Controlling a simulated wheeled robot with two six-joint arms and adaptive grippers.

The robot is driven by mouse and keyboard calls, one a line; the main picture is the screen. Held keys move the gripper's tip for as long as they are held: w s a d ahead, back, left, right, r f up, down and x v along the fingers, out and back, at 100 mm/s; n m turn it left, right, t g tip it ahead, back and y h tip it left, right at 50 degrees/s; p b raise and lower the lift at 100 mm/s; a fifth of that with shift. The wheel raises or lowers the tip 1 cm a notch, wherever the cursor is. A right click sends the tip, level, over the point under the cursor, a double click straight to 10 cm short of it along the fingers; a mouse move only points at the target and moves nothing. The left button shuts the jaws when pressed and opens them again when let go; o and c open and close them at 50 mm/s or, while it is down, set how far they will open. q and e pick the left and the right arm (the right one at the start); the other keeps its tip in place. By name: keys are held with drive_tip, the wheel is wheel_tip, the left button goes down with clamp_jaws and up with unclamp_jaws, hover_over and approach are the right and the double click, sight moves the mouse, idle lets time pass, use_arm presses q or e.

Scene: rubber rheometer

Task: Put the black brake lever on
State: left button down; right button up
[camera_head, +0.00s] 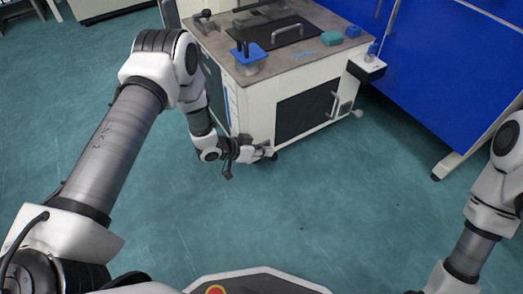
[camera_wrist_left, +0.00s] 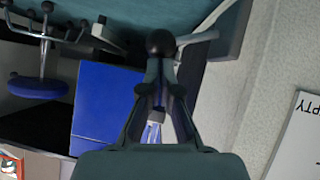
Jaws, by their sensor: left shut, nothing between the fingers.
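My left gripper (camera_head: 262,152) is low in the head view, beside the lower front corner of the white cabinet, near a dark caster (camera_head: 273,156). In the left wrist view the left gripper (camera_wrist_left: 163,75) is shut with its dark fingers together and nothing seen between them. A round black end (camera_wrist_left: 160,42) shows just beyond the fingertips, with a pale bar to its right; I cannot tell whether it touches the fingers or is part of the black brake lever. No brake lever can be made out clearly in the head view. My right gripper is out of view.
The white cabinet (camera_head: 245,110) carries a brown top with a black plate and blue parts. A blue cabinet (camera_head: 440,80) stands at the right. The teal floor (camera_head: 330,200) in front is clear. In the left wrist view a blue stool seat (camera_wrist_left: 38,88) shows.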

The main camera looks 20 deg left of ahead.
use_arm(q)
drive_tip(key=shift+d, duration=0.1)
idle(0.4)
drive_tip(key=shift+s+d+f+m+y+p, duration=0.2)
drive_tip(key=shift+f+m+y+p, duration=0.15)
drive_tip(key=shift+p, duration=0.25)
wheel_tip(320, 180, down, 6)
drive_tip(key=s+d+m+t+y+p, duration=0.1)
drive_tip(key=d+m+t+y+p, duration=0.1)
drive_tip(key=m+t+y+p, duration=0.1)
drive_tip(key=shift+s+m+t+y, duration=0.3)
drive_tip(key=shift+m+t+y, duration=0.15)
drive_tip(key=shift+m, duration=0.1)
drive_tip(key=shift+f, duration=0.15)
idle(0.4)
